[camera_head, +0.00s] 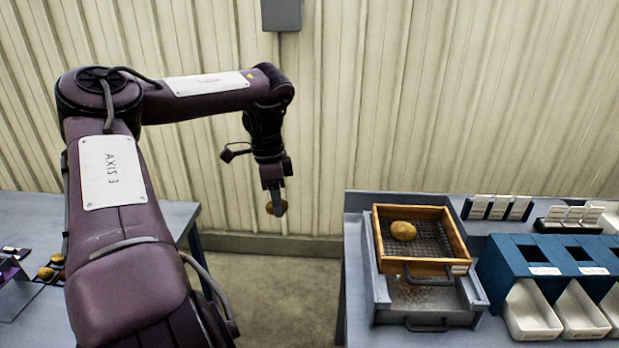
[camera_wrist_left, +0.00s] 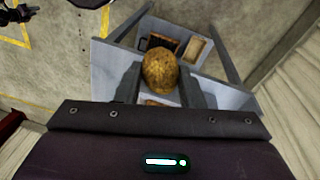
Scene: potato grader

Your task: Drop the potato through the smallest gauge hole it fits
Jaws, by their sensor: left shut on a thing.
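My left gripper (camera_head: 275,203) is shut on a brown potato (camera_head: 270,208) and holds it in the air, between the two tables. In the left wrist view the potato (camera_wrist_left: 160,70) sits between the two fingers of the gripper (camera_wrist_left: 161,84). The blue gauge stand (camera_head: 505,250) is on the right table, to the right of the held potato, with dark square holes in its top. White bins (camera_head: 530,312) sit under it. The right gripper is not in view.
A wooden sieve tray (camera_head: 437,268) with another potato (camera_head: 403,231) on its mesh stands on a grey drawer box (camera_head: 415,318). White label cards (camera_head: 497,208) stand behind the gauge. The left table (camera_head: 25,215) holds small items. The gap between the tables shows open floor.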

